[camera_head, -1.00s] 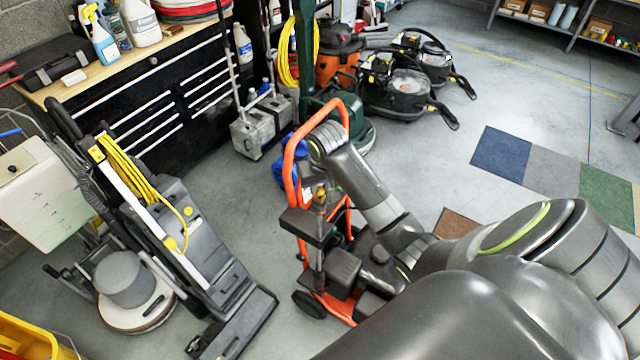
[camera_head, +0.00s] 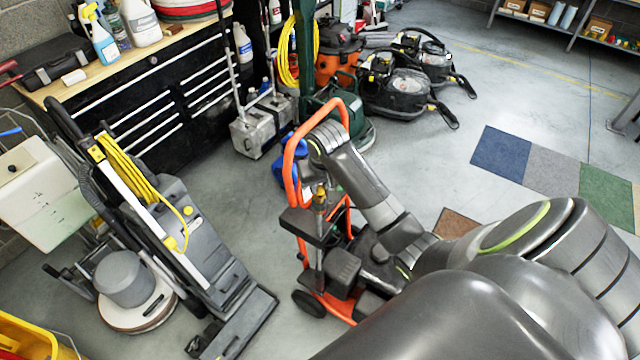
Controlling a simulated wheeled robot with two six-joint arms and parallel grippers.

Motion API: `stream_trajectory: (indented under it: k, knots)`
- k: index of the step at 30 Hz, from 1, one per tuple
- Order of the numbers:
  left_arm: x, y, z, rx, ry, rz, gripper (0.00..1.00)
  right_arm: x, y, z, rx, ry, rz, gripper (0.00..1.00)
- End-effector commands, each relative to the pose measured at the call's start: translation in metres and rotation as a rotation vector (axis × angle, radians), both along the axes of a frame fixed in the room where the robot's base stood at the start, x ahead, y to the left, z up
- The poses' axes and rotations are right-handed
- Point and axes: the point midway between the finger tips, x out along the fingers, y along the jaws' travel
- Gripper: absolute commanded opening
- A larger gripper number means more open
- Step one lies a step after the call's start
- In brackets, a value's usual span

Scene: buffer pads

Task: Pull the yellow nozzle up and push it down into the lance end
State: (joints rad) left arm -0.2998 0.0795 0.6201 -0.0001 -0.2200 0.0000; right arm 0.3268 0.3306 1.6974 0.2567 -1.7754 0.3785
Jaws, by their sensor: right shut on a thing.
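My right arm reaches in from the right, and its wrist bends down over the orange-framed pressure washer. My right gripper (camera_head: 320,184) is small and mostly hidden below the wrist. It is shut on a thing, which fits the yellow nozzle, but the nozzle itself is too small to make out. The lance end (camera_head: 319,201), a brass-coloured fitting on top of an upright grey tube, stands directly under the gripper. I cannot tell whether nozzle and lance end touch. My left gripper is not in view.
The washer's orange handle (camera_head: 288,165) loops close around my wrist on the left. A dark block (camera_head: 302,226) sits beside the lance. A grey floor machine (camera_head: 205,250) stands to the left, vacuums (camera_head: 395,85) behind. Floor at right around the coloured mats (camera_head: 550,170) is clear.

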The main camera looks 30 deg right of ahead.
Motion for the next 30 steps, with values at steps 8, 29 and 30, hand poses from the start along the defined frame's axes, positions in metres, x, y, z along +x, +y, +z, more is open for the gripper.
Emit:
stream_trajectory:
  k: [8,29,30]
  knots:
    - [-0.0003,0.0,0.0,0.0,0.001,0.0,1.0,0.0001,0.0003,0.0,0.0,0.0,0.0,0.0]
    - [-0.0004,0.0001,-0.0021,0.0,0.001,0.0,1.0,0.0001,0.0003,-0.0089,0.0,0.0,0.0,0.0]
    - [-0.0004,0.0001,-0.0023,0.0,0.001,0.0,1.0,0.0001,0.0003,-0.0097,0.0,0.0,0.0,0.0]
